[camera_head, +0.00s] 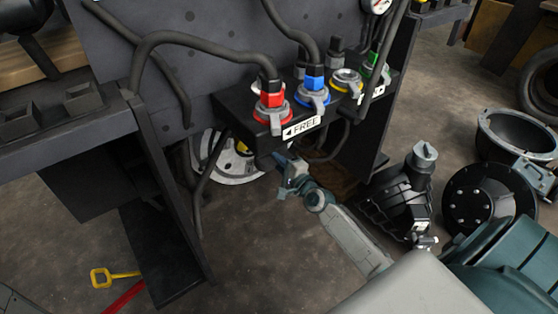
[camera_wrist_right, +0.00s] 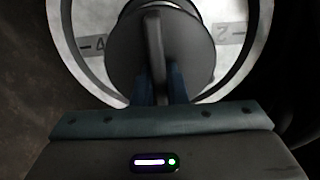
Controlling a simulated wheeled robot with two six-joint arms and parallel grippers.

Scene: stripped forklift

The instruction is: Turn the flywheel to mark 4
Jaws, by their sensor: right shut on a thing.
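The flywheel (camera_head: 236,166) is a pale metal disc low under the panel in the head view, partly hidden by the bracket and a hose. In the right wrist view the flywheel (camera_wrist_right: 95,15) shows a mark 4 (camera_wrist_right: 98,45) on the left and a mark 2 (camera_wrist_right: 224,35) on the right. At its middle is a dark round hub with an upright grip bar (camera_wrist_right: 155,50). My right gripper (camera_wrist_right: 159,84) is shut on the bar; it also shows in the head view (camera_head: 283,166), under the connector block. My left gripper is not in view.
A connector block (camera_head: 260,122) with red, blue, yellow and green couplings and a "FREE" label hangs above my right gripper. Hoses and dark frame plates (camera_head: 160,190) flank the flywheel. Black parts (camera_head: 400,192) lie at right. A yellow handle (camera_head: 102,277) lies on the floor at left.

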